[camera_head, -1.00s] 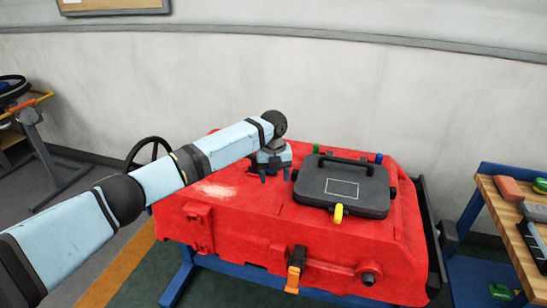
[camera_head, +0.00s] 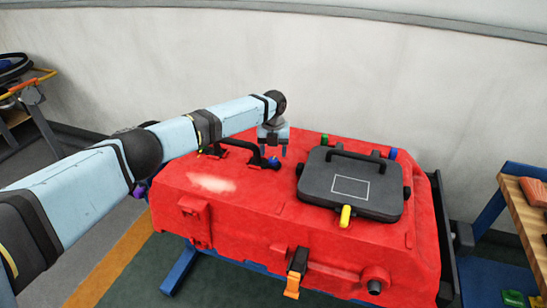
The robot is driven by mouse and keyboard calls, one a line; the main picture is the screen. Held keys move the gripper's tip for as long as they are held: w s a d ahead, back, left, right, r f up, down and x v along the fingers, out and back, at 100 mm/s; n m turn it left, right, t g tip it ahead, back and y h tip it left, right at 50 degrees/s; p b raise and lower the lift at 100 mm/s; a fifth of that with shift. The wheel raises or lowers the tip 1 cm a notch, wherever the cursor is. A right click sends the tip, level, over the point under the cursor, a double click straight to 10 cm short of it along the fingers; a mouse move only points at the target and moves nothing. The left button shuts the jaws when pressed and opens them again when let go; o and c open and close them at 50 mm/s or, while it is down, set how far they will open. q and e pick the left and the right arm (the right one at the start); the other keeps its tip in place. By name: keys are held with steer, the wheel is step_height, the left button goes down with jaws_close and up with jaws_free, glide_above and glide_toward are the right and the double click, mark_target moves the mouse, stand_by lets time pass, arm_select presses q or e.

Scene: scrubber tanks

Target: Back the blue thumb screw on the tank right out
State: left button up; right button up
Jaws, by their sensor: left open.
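The red tank (camera_head: 270,215) fills the middle of the view. A small blue knob (camera_head: 273,161), seemingly the thumb screw, sits on its top at the right end of a black handle (camera_head: 235,146). My left gripper (camera_head: 273,151) points down just above this knob with its jaws open. The fingers partly hide the knob, and I cannot tell whether they touch it. Another blue knob (camera_head: 393,153) stands behind the black lid (camera_head: 352,184). My right gripper is not in view.
A green knob (camera_head: 325,139) stands behind the lid and a yellow latch (camera_head: 345,216) at its front. An orange latch (camera_head: 292,285) hangs on the tank's front. A wooden bench (camera_head: 525,220) stands at the right, and a handled cart (camera_head: 28,85) at the far left.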

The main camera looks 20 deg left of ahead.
mark_target(273, 159)
arm_select(q)
steer(key=shift+f, duration=1.5)
steer(key=shift+c, duration=0.2)
steer(key=c, duration=0.9)
steer(key=shift+n, duration=0.3)
